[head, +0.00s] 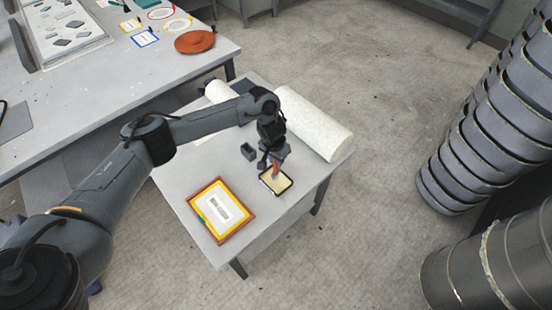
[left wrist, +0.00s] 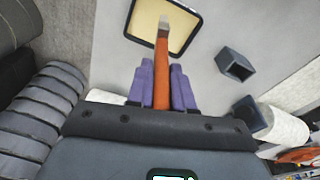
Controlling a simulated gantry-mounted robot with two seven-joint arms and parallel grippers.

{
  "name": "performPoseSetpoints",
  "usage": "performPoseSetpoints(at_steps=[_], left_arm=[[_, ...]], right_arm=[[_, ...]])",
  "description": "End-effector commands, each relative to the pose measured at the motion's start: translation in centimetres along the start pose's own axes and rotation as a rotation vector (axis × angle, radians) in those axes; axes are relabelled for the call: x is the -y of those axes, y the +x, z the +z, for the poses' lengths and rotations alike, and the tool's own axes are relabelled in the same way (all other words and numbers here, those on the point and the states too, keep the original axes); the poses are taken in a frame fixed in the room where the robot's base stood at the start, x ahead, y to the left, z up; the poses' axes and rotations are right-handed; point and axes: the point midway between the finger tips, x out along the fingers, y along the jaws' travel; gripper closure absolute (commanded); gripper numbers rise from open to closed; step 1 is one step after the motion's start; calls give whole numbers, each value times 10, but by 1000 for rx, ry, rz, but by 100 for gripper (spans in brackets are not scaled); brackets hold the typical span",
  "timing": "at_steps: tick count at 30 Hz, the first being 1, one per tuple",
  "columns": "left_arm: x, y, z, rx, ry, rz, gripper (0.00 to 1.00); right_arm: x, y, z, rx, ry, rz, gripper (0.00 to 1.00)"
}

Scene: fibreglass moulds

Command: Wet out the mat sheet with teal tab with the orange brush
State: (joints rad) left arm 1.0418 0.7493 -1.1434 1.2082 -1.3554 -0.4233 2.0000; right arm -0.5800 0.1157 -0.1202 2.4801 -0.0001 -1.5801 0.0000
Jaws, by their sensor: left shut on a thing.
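My left gripper (head: 272,157) is shut on the orange brush (head: 275,169), above the small table. In the left wrist view the brush (left wrist: 162,75) stands between the purple fingers (left wrist: 164,86). Its pale bristle end is over or in a black-rimmed tray (left wrist: 190,42) with a cream-coloured floor; I cannot tell if it touches. The tray also shows in the head view (head: 289,187). To the tray's left lies a yellow-bordered piece in an orange-brown frame (head: 247,229), with a white printed sheet (head: 221,207) in its middle. A small green spot, perhaps the teal tab, shows at its lower left edge. My right gripper is out of view.
A small dark open box (head: 248,151) stands behind the tray. A thick white roll (head: 314,124) lies along the small table's back right. A larger bench (head: 90,90) at the left holds coloured frames and an orange-brown disc (head: 195,42). Stacked grey rings stand at the right.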

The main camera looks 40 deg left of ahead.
Motion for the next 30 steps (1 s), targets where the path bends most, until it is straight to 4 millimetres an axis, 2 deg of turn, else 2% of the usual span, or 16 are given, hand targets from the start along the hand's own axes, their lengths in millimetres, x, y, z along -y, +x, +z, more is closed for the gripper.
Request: performPoseSetpoints(at_steps=[30], left_arm=[[0, 1, 0, 1, 0, -1, 100]], right_arm=[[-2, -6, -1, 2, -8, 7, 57]])
